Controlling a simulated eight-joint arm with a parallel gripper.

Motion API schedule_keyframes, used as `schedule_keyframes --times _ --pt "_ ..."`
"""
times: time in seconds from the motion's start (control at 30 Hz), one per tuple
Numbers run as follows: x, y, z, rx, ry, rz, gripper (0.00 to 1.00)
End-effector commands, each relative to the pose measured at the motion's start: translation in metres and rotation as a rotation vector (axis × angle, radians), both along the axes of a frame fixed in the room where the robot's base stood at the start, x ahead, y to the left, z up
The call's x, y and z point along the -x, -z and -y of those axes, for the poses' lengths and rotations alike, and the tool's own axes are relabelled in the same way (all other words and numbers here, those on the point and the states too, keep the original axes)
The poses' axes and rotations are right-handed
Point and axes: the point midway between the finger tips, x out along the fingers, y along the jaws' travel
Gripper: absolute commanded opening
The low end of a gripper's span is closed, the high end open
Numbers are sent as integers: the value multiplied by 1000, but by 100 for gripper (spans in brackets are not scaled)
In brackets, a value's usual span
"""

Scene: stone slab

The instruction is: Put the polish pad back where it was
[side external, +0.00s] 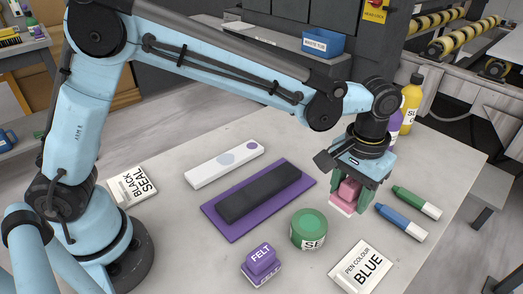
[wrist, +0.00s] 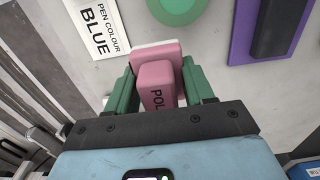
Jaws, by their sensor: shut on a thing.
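The polish pad (side external: 347,195) is a pink block with a pink grip on top and a white underside. In the wrist view the polish pad (wrist: 158,75) shows the letters "POL" on its grip. My gripper (side external: 349,190) has its green fingers shut on the pad's grip, at the right part of the stone slab (side external: 300,150). In the wrist view my gripper (wrist: 160,88) has a finger on each side of it. I cannot tell whether the pad's underside touches the slab. No marked place for the pad is visible.
A purple mat (side external: 231,231) bears a dark block (side external: 258,192). Around it are a white strip (side external: 205,173), green tin (side external: 309,229), purple felt pad (side external: 262,264) and "BLUE" card (side external: 361,270). Blue (side external: 400,222) and green (side external: 416,202) markers lie right of my gripper; bottles (side external: 411,104) stand behind.

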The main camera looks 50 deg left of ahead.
Motion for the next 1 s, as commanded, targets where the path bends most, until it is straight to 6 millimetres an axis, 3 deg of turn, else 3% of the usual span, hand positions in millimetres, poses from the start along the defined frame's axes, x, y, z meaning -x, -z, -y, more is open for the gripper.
schedule_keyframes --times 0.1,0.33,0.47,0.73,1.0 --pt "-22 16 -16 0 -4 0 8" --pt "-48 35 -34 0 -1 0 8" --pt "-52 40 -37 0 2 0 8" --pt "-52 74 -37 1 2 2 8" --pt "-52 78 -37 1 2 2 8"
